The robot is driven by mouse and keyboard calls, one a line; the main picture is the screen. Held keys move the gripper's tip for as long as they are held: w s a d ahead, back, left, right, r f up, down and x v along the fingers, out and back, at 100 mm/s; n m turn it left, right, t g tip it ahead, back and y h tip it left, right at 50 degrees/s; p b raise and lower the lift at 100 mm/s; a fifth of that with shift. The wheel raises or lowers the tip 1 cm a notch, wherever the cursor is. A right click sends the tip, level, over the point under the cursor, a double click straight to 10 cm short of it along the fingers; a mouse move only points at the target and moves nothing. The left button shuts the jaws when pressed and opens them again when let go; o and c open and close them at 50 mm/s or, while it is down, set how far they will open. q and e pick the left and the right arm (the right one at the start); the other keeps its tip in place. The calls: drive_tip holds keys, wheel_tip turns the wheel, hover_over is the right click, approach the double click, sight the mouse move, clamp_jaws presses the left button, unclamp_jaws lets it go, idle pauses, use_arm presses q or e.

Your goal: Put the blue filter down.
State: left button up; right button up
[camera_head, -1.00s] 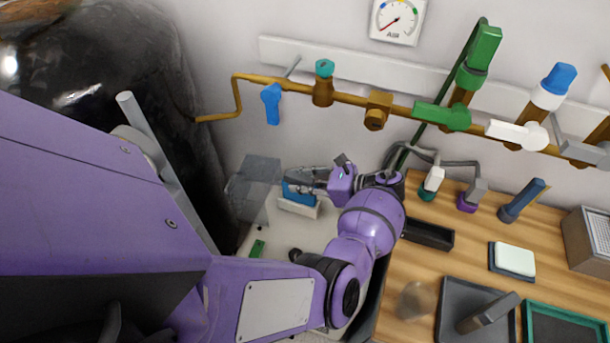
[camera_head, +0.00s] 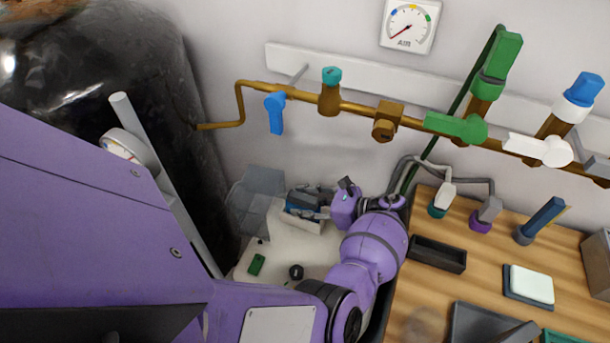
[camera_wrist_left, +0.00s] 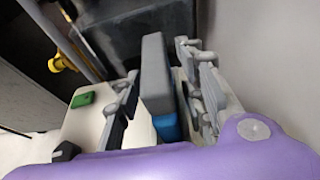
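The blue filter (camera_head: 301,210) stands in or on a small white holder (camera_head: 300,223) on the pale surface near the wall. I cannot tell how it is seated. In the left wrist view a grey block (camera_wrist_left: 155,72) sits above the blue part (camera_wrist_left: 168,127), and they look like one piece. My left gripper (camera_head: 311,200) is around the filter, one finger on each side. In the left wrist view my left gripper (camera_wrist_left: 163,92) is open, with visible gaps beside the block. The filter's lower part is partly hidden. My right gripper is not in view.
A brass pipe (camera_head: 350,107) with several valves runs along the wall above. A green piece (camera_head: 257,264) lies in front. A wooden bench (camera_head: 470,277) with trays and tools is at right.

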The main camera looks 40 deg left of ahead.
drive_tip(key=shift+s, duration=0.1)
use_arm(q)
drive_tip(key=shift+r, duration=0.25)
drive_tip(key=b+v, duration=0.1)
drive_tip(key=v, duration=1.1)
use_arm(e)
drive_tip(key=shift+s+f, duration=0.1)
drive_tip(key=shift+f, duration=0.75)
use_arm(q)
drive_tip(key=shift+f, duration=0.1)
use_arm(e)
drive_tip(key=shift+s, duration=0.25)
